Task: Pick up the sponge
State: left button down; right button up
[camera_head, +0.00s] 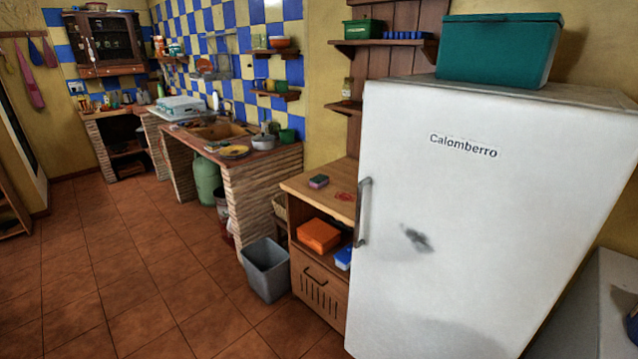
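A small block that looks like the sponge (318,181), dark with pink and green parts, lies on top of the low wooden cabinet (300,187), left of the fridge. It is small in the view, so its details are hard to make out. Nothing touches it from above. Neither of my grippers shows in the head view.
The white fridge (450,230) stands right of the cabinet, with a teal box (500,48) on top. A grey bin (266,270) stands on the floor by the cabinet. The brick sink counter (262,190) is further left. The tiled floor (130,270) at left is clear.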

aim_at(317, 181)
jog(key=z, duration=0.5)
jog(key=i+j+z, duration=0.3)
jog(key=j, duration=0.35)
jog(key=i+j+z, duration=0.15)
jog(key=i+j, duration=0.15)
jog(key=i+j+z, duration=0.15)
jog(key=j, duration=0.3)
jog(key=i+j+z, duration=0.15)
jog(key=j, duration=0.25)
jog(key=i+j+z, duration=0.15)
jog(key=j, duration=0.25)
jog(key=k, duration=0.05)
